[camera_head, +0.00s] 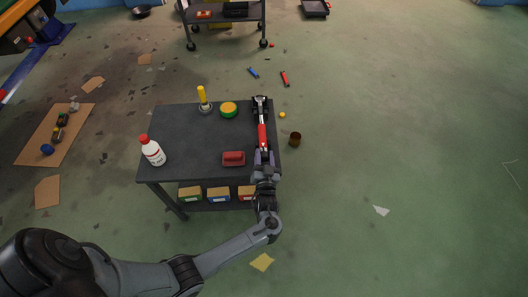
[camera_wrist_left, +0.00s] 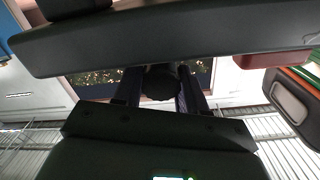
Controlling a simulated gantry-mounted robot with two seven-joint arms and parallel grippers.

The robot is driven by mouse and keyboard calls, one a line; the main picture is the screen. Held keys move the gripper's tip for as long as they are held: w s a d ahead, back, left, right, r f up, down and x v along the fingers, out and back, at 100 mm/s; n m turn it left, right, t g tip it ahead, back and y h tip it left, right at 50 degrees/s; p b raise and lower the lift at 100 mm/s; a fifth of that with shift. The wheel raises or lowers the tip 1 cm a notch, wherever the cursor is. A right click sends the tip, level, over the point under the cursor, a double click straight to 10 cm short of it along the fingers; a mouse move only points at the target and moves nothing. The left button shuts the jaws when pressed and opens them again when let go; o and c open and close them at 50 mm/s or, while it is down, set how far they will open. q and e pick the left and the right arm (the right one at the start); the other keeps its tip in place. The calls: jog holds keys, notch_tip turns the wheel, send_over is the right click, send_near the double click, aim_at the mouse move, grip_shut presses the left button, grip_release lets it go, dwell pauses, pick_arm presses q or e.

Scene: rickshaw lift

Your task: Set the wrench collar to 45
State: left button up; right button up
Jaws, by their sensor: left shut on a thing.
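The wrench (camera_head: 262,137), with a red middle section and a black far end, lies along the right edge of the dark table, pointing away from me. My left gripper (camera_head: 264,158) is shut on its near end. The collar and any scale on it are hidden or too small to read. In the left wrist view, the fingers of my left gripper (camera_wrist_left: 160,92) stand on either side of a dark rounded piece, and a wide dark bar crosses above them. My right gripper is not in view.
The table (camera_head: 185,130) holds a white bottle (camera_head: 153,152), a yellow-handled tool (camera_head: 202,97), a green and yellow round item (camera_head: 229,109) and a red block (camera_head: 234,158). Boxes sit on its lower shelf. A brown can (camera_head: 295,139) stands on the floor to the right, where much floor is clear.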

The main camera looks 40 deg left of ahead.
pick_arm(q)
jog(key=m+p, duration=0.2)
jog(key=m, duration=0.1)
jog(key=shift+r, duration=0.1)
jog(key=shift+m+p, duration=0.75)
jog(key=shift+m, duration=0.65)
jog(key=o, duration=1)
jog(key=shift+w, duration=0.1)
jog(key=shift+o, duration=0.2)
jog(key=shift+d, duration=0.1)
